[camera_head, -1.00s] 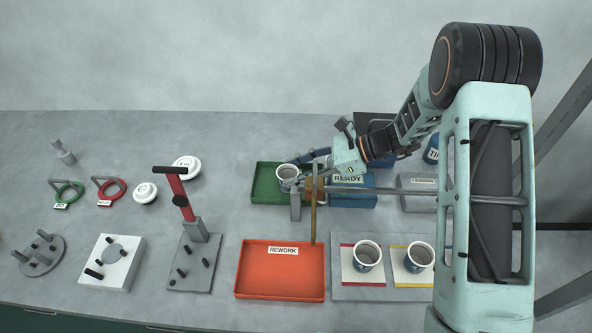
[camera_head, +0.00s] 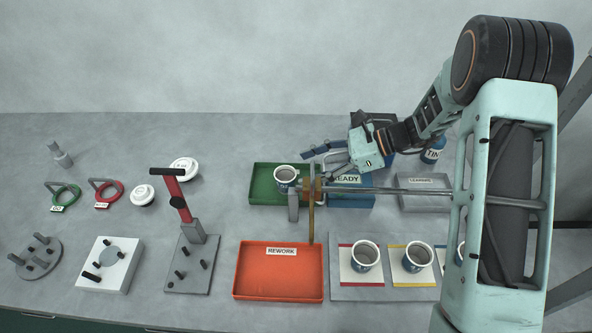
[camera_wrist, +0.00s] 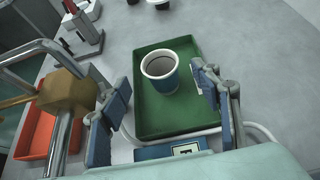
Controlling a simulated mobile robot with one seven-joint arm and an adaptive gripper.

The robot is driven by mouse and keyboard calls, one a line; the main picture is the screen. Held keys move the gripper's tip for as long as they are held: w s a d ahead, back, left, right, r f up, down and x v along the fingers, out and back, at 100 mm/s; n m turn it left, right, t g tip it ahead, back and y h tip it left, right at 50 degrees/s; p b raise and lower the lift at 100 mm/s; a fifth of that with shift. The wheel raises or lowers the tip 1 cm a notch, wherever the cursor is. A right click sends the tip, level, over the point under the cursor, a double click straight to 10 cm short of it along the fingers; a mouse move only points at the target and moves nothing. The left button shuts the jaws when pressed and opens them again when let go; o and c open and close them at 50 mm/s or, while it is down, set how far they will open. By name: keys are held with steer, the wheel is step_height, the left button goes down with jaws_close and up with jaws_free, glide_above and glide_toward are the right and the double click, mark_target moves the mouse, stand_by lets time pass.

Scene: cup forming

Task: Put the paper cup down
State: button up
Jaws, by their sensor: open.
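The paper cup (camera_head: 286,175), white-rimmed with a blue side, stands upright in the green tray (camera_head: 259,190). In the wrist view the cup (camera_wrist: 161,74) stands in the upper middle of the green tray (camera_wrist: 178,118), with bare tray floor around it. My gripper (camera_head: 311,163) is to the right of the cup in the head view, apart from it. In the wrist view my gripper (camera_wrist: 163,104) has its two blue fingers spread wide, empty, with the cup beyond and between them.
A brass-and-steel rod fixture (camera_head: 313,190) stands close by the green tray and my gripper. The orange REWORK tray (camera_head: 279,288) is in front. Cups stand on red and yellow marked pads (camera_head: 361,280) at the front right. A blue READY box (camera_head: 350,199) adjoins the green tray.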

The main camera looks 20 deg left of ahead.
steer(key=v, duration=0.7)
steer(key=shift+d, duration=0.15)
steer(key=shift+r, duration=0.1)
